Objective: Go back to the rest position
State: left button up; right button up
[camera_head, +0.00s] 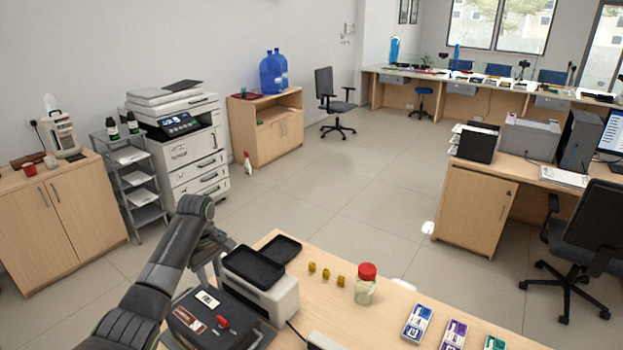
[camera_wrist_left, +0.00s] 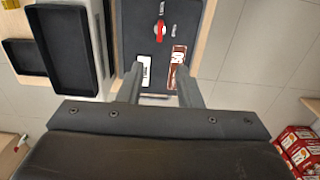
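My left arm (camera_head: 165,265) comes in from the lower left of the head view and bends down beside the wooden counter (camera_head: 390,300). In the left wrist view my left gripper (camera_wrist_left: 160,80) has its two fingers apart, with nothing seen held between them. Beyond the fingertips is a dark case (camera_wrist_left: 135,25), which also shows in the head view (camera_head: 240,338). On it lie a white label (camera_wrist_left: 145,70), a brown card (camera_wrist_left: 178,62) and a small red item (camera_wrist_left: 160,30). My right gripper is in neither view.
A white device with a black tray (camera_head: 255,268) stands beside the left arm; a second black tray (camera_head: 283,249) is behind it. A red-lidded jar (camera_head: 366,290), several small yellow pieces (camera_head: 326,273) and coloured boxes (camera_head: 417,323) stand along the counter. Open floor (camera_head: 330,215) lies beyond.

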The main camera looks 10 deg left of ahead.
pick_arm(q)
jog(key=s+d+f+m+t, duration=0.1)
jog(key=s+d+f+m, duration=0.25)
jog(key=s+f, duration=0.5)
jog(key=s+d+f+m+t, duration=0.15)
jog(key=s+f+m, duration=0.3)
jog(key=s, duration=0.65)
jog(key=s+d+r+m+t+y, duration=0.1)
jog(key=s+d+r+m, duration=0.15)
jog(key=s, duration=0.75)
jog(key=s+d+r+m+y, duration=0.1)
jog(key=s+r+m, duration=0.2)
jog(key=s, duration=0.6)
notch_tip(320, 180, down, 29)
jog(key=a+g+b, duration=0.1)
jog(key=a+b, duration=0.1)
jog(key=b, duration=0.3)
jog(key=s+f+b, duration=0.2)
jog(key=s+f, duration=0.5)
jog(key=f, duration=0.4)
jog(key=s+d+f+g+h+b, duration=0.1)
jog(key=s+f+b, duration=0.2)
jog(key=s+f, duration=0.5)
notch_tip(320, 180, down, 3)
jog(key=shift+s+d, duration=0.15)
jog(key=shift+s, duration=0.05)
